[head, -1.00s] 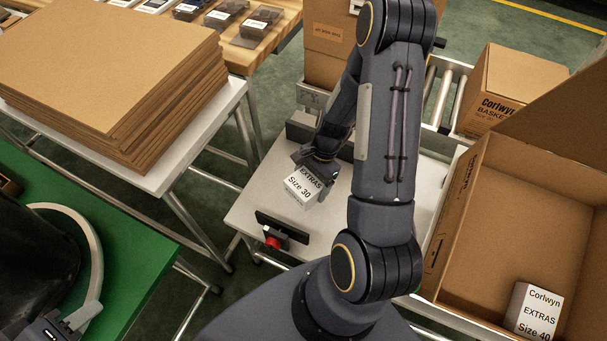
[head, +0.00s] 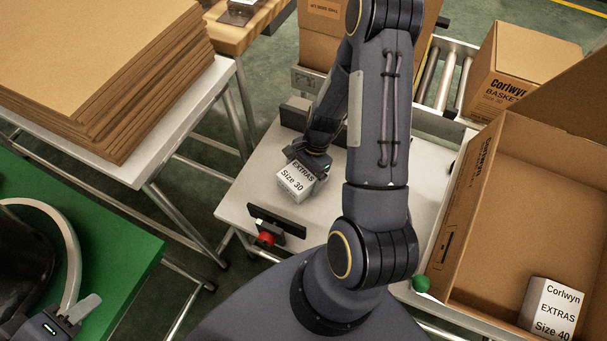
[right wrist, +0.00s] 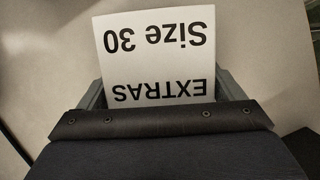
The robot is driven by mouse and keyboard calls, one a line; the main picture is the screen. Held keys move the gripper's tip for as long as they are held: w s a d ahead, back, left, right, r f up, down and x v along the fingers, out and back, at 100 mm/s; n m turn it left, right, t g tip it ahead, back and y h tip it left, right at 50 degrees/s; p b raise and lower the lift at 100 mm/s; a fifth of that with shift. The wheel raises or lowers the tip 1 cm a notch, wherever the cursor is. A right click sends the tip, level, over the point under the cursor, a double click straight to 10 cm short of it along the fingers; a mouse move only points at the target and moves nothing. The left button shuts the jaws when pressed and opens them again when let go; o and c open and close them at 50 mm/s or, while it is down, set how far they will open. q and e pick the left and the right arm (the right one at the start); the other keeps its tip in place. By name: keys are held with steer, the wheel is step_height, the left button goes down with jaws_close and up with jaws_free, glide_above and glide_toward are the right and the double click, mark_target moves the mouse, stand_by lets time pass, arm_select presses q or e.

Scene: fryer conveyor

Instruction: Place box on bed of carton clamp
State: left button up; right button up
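The small white box (head: 296,183), labelled EXTRAS Size 30, is over the pale bed (head: 240,190) of the carton clamp. My right gripper (head: 309,163) is shut on it, with a finger on either side in the right wrist view (right wrist: 160,92). The box is near the clamp's dark front jaw (head: 277,221), which has a red knob (head: 266,239). A dark block (head: 295,112) stands at the bed's back. I cannot tell whether the box touches the bed. My left gripper (head: 75,318) is at the lower left over a green table; its opening is unclear.
An open carton (head: 460,215) at right holds a white Size 40 box (head: 551,308). A closed Corlwyn carton (head: 515,70) stands near the rollers (head: 440,80). Flat cardboard (head: 100,60) is stacked on the left table. A green knob (head: 421,284) shows beside my right arm.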

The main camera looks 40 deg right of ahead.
steer(key=shift+o, duration=1)
steer(key=shift+r, duration=0.2)
steer(key=p+v, duration=0.3)
steer(key=v, duration=0.8)
steer(key=shift+d+r, duration=0.1)
steer(key=shift+r, duration=0.3)
steer(key=s+a+r+n+t, duration=0.2)
steer(key=a+r+n, duration=0.15)
steer(key=r, duration=0.35)
steer(key=s+a+r+n+t, duration=0.1)
steer(key=a+r+n, duration=0.25)
steer(key=r, duration=0.45)
steer(key=s+a+r+n+t, duration=0.3)
steer(key=s+a+r+n, duration=0.2)
steer(key=s+n, duration=0.3)
steer(key=shift+s+a+r, duration=0.3)
steer(key=shift+s+a, duration=0.25)
steer(key=shift+s, duration=0.15)
